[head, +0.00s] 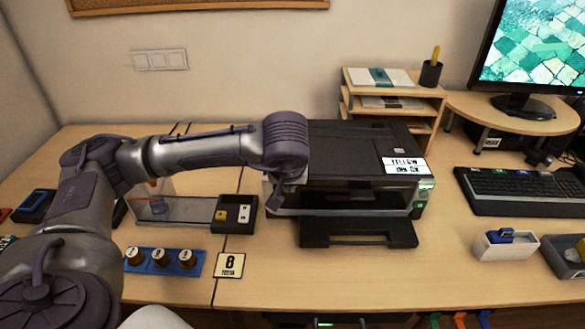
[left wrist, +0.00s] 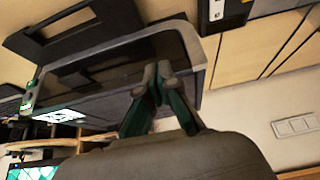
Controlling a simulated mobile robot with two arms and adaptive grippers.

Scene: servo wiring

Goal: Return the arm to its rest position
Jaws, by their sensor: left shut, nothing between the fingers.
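My left arm (head: 200,150) comes in from the left in the head view and reaches over the table to the front left of the black printer (head: 345,135). Its wrist (head: 287,150) is beside the printer's left front corner. My left gripper (left wrist: 157,80) shows in the left wrist view, with its fingertips together and nothing between them. The printer (left wrist: 115,70) is behind the fingers in that view. In the head view the gripper is mostly hidden below the wrist. My right gripper is in neither view.
A clear box with a black switch unit (head: 236,213) stands under my left forearm. A blue strip with knobs (head: 162,262) and a small sign (head: 230,265) lie in front. A shelf (head: 395,95), keyboard (head: 522,190) and white holder (head: 506,244) are to the right. The front middle tabletop is clear.

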